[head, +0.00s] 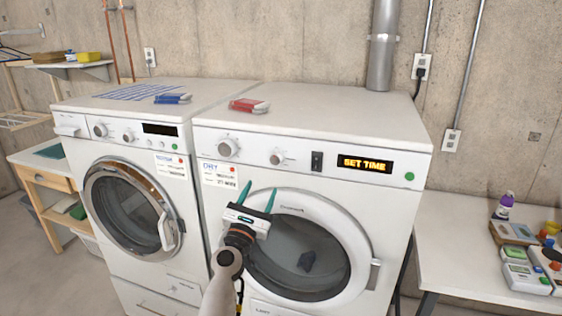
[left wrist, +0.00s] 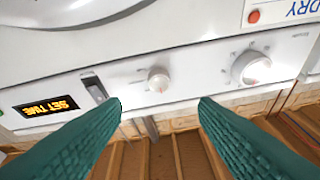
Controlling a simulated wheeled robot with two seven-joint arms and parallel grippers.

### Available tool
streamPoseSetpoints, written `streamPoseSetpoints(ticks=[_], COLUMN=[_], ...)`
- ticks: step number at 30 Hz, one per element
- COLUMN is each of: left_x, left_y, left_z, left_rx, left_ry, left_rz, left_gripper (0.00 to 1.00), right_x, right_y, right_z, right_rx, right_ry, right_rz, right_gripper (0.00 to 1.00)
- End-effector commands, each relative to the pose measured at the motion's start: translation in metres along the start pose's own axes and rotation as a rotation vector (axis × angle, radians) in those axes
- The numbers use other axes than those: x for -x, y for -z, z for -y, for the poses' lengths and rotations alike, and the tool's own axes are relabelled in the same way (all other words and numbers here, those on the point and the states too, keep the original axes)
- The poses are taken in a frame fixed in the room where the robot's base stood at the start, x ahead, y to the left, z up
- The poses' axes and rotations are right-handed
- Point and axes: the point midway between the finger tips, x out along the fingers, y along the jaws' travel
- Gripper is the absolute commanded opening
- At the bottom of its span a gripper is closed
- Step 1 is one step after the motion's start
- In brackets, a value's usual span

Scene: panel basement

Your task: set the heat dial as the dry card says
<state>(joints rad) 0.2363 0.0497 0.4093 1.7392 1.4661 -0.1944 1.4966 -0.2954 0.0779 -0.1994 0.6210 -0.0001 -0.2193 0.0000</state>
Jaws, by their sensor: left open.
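The dryer's control panel has a large white dial (head: 228,148) at its left and a smaller white dial (head: 277,158) beside it. Their labels are too small to read. The dry card (head: 220,173) is on the front below the large dial; its smaller lines are not clearly legible. My left gripper (head: 258,194) is open and empty in front of the dryer, just below the panel. In the left wrist view, upside down, the smaller dial (left wrist: 158,80) lies beyond and between the fingertips, apart from them; the large dial (left wrist: 250,68) is to its right. My right gripper is out of view.
A black switch (head: 317,161), a display (head: 364,163) reading SET TIME and a green button (head: 410,176) follow on the panel. The washer (head: 125,205) stands left. Red (head: 249,105) and blue (head: 172,98) items lie on top. A cluttered table (head: 470,240) stands right.

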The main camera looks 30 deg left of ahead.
Motion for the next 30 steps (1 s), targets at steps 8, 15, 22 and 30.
streamPoseSetpoints(ticks=[8,15,22,30], left_x=[-0.058,-0.092,-0.101,-0.101], left_y=[0.001,-0.001,0.000,0.000], left_z=[0.000,-0.001,-0.001,-0.001], left_rx=[-0.002,-0.004,-0.006,-0.006], left_ry=[-0.001,-0.001,-0.001,-0.001], left_rz=[-0.002,0.001,0.001,0.001], left_gripper=[0.54,0.54,0.54,0.43], right_x=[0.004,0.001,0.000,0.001], right_y=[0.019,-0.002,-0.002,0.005], right_z=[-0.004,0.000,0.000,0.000], right_rx=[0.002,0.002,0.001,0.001], right_ry=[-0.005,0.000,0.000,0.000], right_rz=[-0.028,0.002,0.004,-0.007], right_gripper=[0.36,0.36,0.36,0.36])
